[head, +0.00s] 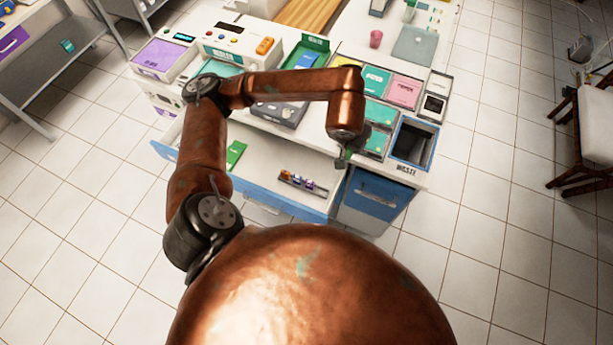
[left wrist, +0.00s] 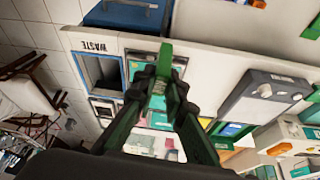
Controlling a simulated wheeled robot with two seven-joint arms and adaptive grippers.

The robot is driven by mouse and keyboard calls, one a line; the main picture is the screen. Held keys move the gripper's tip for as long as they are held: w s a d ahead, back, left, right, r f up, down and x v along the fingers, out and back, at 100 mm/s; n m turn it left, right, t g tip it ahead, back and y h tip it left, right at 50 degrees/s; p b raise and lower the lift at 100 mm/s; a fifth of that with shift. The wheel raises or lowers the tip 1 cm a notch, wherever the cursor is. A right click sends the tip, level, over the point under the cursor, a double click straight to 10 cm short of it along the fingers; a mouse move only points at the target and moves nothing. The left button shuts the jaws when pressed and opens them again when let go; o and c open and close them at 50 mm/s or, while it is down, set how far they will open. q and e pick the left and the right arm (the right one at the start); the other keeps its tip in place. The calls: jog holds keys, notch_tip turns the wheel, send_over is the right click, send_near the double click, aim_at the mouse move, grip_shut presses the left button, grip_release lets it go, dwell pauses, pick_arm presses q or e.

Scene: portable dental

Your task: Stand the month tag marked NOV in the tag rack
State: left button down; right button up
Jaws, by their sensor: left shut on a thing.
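My left gripper (head: 346,154) hangs over the right end of the open drawer, close to the counter edge. In the left wrist view the gripper (left wrist: 160,80) is shut on a bright green tag (left wrist: 165,56) that sticks out past the fingertips. The marking on the tag cannot be read. A small dark rack (head: 318,189) with several coloured pieces lies in the drawer, left of and below the gripper; I cannot tell surely whether it is the tag rack. The tag is apart from it. My right gripper is not in view.
The open drawer (head: 262,198) also holds a green flat piece (head: 236,154), with bare floor between it and the rack. Right of the drawer stands a blue-fronted waste unit (head: 371,197) with an open square bin (head: 414,141). Coloured trays and boxes fill the counter behind.

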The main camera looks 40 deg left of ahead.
pick_arm(q)
jog(key=s+a+f+n+g+y+p, duration=0.1)
jog(key=a+f+n+g, duration=0.1)
jog(key=f+n, duration=0.4)
jog(key=s+a+f+n+g+y+p, duration=0.1)
jog(key=a+f+n, duration=0.1)
jog(key=f+n, duration=0.5)
jog(key=s+a+f+n+g+y+p, duration=0.1)
jog(key=f+n, duration=0.5)
jog(key=f, duration=0.9)
jog(key=shift+s+a+n+g+y+p, duration=0.15)
jog(key=shift+a+n+g+y+p, duration=0.25)
jog(key=shift+a+g, duration=0.35)
notch_tip(320, 180, down, 2)
jog(key=shift+d+b, duration=0.1)
jog(key=shift+b, duration=0.7)
jog(key=shift+f, duration=0.15)
